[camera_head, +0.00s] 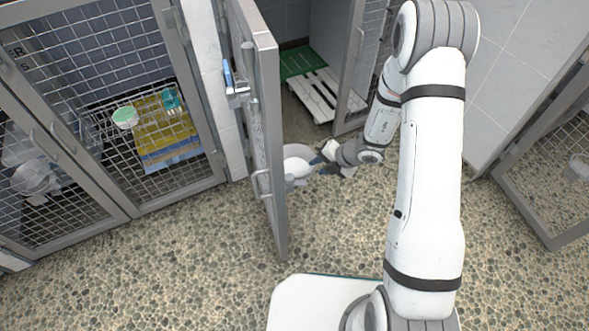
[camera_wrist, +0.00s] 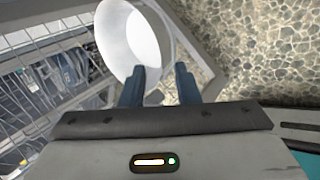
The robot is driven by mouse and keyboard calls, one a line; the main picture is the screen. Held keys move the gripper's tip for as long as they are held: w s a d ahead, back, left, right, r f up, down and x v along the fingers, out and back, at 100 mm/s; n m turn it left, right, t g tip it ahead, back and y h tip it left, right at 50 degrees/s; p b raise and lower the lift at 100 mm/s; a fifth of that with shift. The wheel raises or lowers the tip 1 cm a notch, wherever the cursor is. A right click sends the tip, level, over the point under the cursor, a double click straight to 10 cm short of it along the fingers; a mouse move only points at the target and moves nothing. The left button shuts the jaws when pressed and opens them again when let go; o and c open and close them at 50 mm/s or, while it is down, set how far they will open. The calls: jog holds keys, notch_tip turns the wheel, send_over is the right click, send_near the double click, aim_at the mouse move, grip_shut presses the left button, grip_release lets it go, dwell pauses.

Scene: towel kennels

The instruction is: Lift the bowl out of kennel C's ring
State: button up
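The bowl (camera_head: 297,165) is pale, with a white inside. It sits beside the open mesh door (camera_head: 268,130) in the head view. In the wrist view the bowl (camera_wrist: 118,40) is large, just beyond my fingertips, its mouth partly facing the camera. A ring cannot be made out clearly under or around it. My gripper (camera_head: 322,157) is at the bowl's right side. In the wrist view its two dark blue fingers (camera_wrist: 159,68) are apart, with the bowl's near rim close to the gap. I cannot tell whether they touch the rim.
The open door stands left of the bowl, with a handle and blue-tipped latch (camera_head: 233,85). A white slatted pallet (camera_head: 318,95) and green mat (camera_head: 298,62) lie in the open kennel. The closed kennel at left holds a yellow towel (camera_head: 150,127). Pebbled floor in front is clear.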

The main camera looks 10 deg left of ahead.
jog(key=x, duration=0.2)
jog(key=shift+a+f+b, duration=0.2)
jog(key=shift+f+b, duration=0.15)
jog(key=shift+b, duration=0.05)
jog(key=shift+r, duration=0.1)
jog(key=shift+c, duration=0.2)
grip_shut()
